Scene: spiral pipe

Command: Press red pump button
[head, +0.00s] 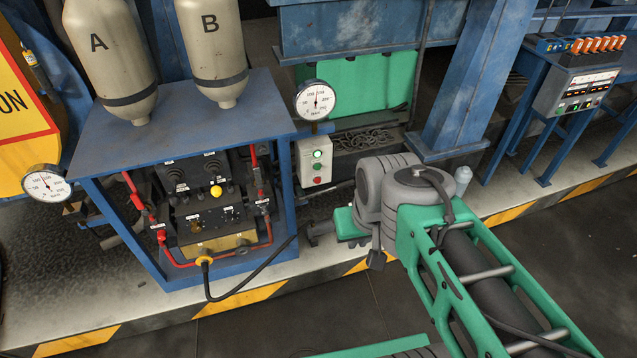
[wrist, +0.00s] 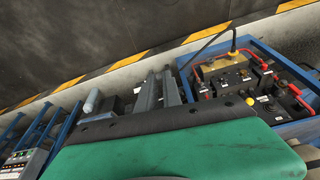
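The red button (head: 318,180) is the lowest on a small pale control box (head: 314,160), below a lit green button (head: 318,155). The box is fixed at the right side of the blue pump stand, under a round gauge (head: 316,101). I cannot make out the red button in the wrist view.
The blue stand (head: 180,115) carries tanks A (head: 105,60) and B (head: 212,45). Its front panel has red pipes and a yellow button (head: 216,191). A black cable (head: 245,285) hangs in front, left of my gripper. A blue post (head: 465,90) stands to the right.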

